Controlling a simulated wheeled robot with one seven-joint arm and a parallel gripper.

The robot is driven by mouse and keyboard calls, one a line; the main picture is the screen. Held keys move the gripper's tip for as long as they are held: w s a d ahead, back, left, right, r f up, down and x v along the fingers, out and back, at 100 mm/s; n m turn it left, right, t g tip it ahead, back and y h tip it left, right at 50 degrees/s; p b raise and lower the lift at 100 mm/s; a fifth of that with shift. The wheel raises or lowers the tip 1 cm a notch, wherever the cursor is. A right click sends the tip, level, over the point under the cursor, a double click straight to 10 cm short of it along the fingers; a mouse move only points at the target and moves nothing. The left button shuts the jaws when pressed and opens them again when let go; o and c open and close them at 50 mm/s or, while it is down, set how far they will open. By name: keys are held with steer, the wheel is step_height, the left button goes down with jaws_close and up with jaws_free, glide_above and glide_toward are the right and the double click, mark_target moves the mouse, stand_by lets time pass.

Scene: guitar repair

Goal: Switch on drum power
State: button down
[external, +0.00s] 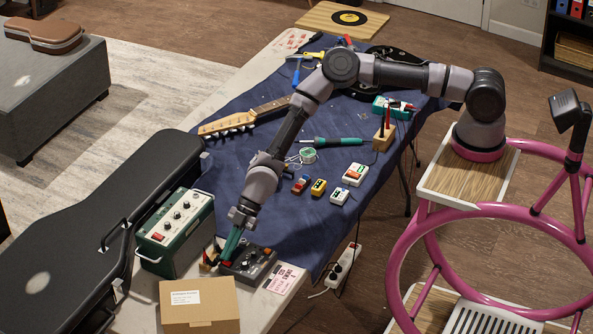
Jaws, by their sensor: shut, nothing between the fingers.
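A dark grey box with knobs (253,267), which looks like the drum machine, sits near the table's front end, beside the edge of the blue cloth. My gripper (227,257) points down at its left end. Its teal fingers are shut and empty. The fingertips are at or just above the left part of the box; I cannot tell whether they touch it. The power switch cannot be made out, and the fingers hide part of the box's left side.
A green amplifier-like box (176,230) with a red switch stands left of my gripper. A cardboard box (199,304) is in front, and a printed pink card (284,279) lies to the right. A black guitar case (125,228) is at left. Small pedals (318,187) lie behind.

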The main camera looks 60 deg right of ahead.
steer(key=shift+w+f+g, duration=0.2)
steer(key=shift+f+g, duration=0.1)
steer(key=shift+s, duration=0.1)
steer(key=shift+s+f, duration=0.1)
steer(key=shift+s, duration=0.8)
